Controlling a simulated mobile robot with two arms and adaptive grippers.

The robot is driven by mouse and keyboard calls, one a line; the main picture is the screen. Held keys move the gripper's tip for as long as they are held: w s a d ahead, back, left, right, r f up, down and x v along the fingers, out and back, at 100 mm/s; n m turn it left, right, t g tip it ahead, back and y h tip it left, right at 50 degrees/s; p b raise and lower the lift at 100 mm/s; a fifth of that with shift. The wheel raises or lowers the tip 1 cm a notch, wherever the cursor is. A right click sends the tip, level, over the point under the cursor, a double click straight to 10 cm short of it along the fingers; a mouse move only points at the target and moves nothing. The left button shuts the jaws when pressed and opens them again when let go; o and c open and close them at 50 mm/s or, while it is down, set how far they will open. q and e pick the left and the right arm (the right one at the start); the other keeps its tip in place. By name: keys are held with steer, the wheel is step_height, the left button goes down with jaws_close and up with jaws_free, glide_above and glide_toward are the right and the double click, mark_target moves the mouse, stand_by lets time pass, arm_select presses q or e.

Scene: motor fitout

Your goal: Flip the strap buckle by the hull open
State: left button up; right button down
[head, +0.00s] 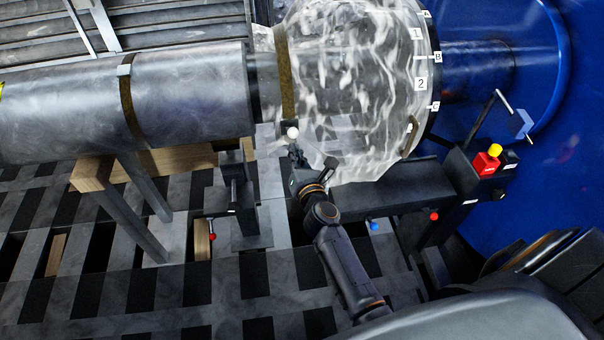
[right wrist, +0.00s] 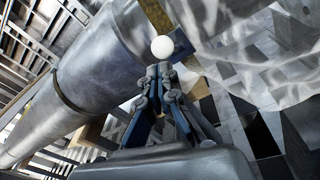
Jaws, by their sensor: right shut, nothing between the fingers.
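A dark olive strap (head: 286,75) runs around the plastic-wrapped part of the shaft, with a white ball knob (head: 292,132) at its lower end. The knob also shows in the right wrist view (right wrist: 162,47), with part of the strap above it. I take this for the buckle's lever end; the buckle body is too small to make out. My right gripper (head: 294,148) is shut and empty, its fingertips just below the knob. In the right wrist view its fingertips (right wrist: 159,70) appear right at the knob's lower edge; I cannot tell whether they touch. My left gripper is not in view.
The blue hull (head: 560,120) stands at the right, beyond the labelled flange. A second strap (head: 130,110) circles the bare shaft (head: 195,95) at left. A wooden block (head: 95,172) stands under the shaft.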

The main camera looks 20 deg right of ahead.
steer(key=s+a, duration=0.1)
steer(key=s, duration=0.7)
steer(key=shift+a+f, duration=0.15)
